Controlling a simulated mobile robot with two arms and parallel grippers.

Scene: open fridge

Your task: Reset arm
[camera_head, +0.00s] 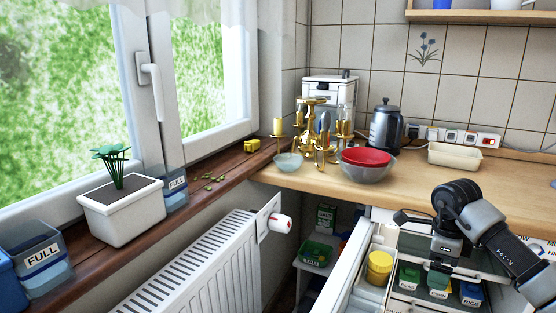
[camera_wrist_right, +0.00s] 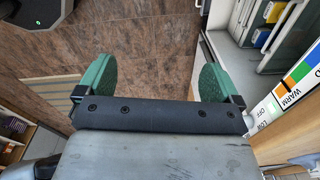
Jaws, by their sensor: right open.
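My right arm (camera_head: 505,250) comes in from the right in the head view, bent over the open fridge. Its gripper (camera_head: 438,268) hangs above the packed fridge compartment. In the right wrist view the gripper (camera_wrist_right: 155,78) shows two green finger pads wide apart with nothing between them. Behind the gap is a brown tiled floor (camera_wrist_right: 150,45). My left arm and left gripper are not in view.
The open fridge holds a yellow tub (camera_head: 379,266) and several small labelled boxes (camera_head: 439,284). The wooden counter (camera_head: 300,178) carries a red bowl (camera_head: 366,157), a kettle (camera_head: 386,128) and brass candlesticks (camera_head: 311,130). A white radiator (camera_head: 195,270) stands under the windowsill.

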